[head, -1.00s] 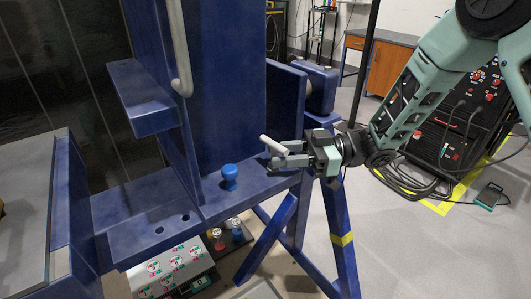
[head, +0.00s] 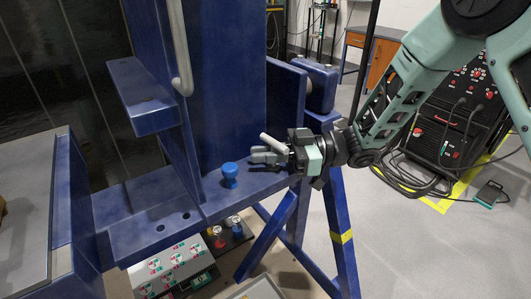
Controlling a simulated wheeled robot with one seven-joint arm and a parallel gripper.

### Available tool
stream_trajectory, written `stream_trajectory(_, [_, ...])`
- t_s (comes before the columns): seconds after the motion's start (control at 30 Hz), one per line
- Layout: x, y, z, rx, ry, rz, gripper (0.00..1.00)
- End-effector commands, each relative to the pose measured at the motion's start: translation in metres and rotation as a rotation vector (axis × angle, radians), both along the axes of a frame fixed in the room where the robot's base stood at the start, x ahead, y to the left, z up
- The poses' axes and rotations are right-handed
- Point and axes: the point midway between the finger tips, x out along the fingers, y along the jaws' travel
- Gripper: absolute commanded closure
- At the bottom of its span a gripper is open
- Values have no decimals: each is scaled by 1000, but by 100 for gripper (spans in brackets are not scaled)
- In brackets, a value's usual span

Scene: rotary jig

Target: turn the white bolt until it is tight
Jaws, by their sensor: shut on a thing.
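The white bolt (head: 272,141) shows as a short pale bar slanting up and to the left, at the right end of the blue jig's lower ledge (head: 150,215). My gripper (head: 264,155) reaches in from the right with its fingers pointing left, and it is shut on the white bolt. The fingers and gripper body hide the bolt's lower end and its seat, so I cannot tell how deep it sits.
A blue knob (head: 230,175) stands on the ledge just left of my gripper. A tall blue upright panel (head: 225,90) rises behind. A control box with buttons (head: 172,268) lies below the ledge. Open floor (head: 420,250) is at the right.

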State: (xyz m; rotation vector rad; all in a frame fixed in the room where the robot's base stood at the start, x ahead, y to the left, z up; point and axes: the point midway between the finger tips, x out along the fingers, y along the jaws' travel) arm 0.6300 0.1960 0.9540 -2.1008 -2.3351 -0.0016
Motion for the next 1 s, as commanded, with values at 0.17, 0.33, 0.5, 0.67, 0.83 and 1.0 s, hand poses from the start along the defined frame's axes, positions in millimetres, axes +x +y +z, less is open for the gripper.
stream_trajectory(0.17, [0, -1, -1, -2, 2, -36, 100])
stream_trajectory(0.33, [1, -1, -1, -3, 3, -122, 100])
stream_trajectory(0.5, [3, -1, -2, -2, 3, -259, 100])
stream_trajectory(0.67, [5, -1, -4, -3, 4, -409, 100])
stream_trajectory(0.83, [8, -2, -5, -4, 1, -569, 100])
stream_trajectory(1.0, [9, -2, -6, -4, 0, -727, 100])
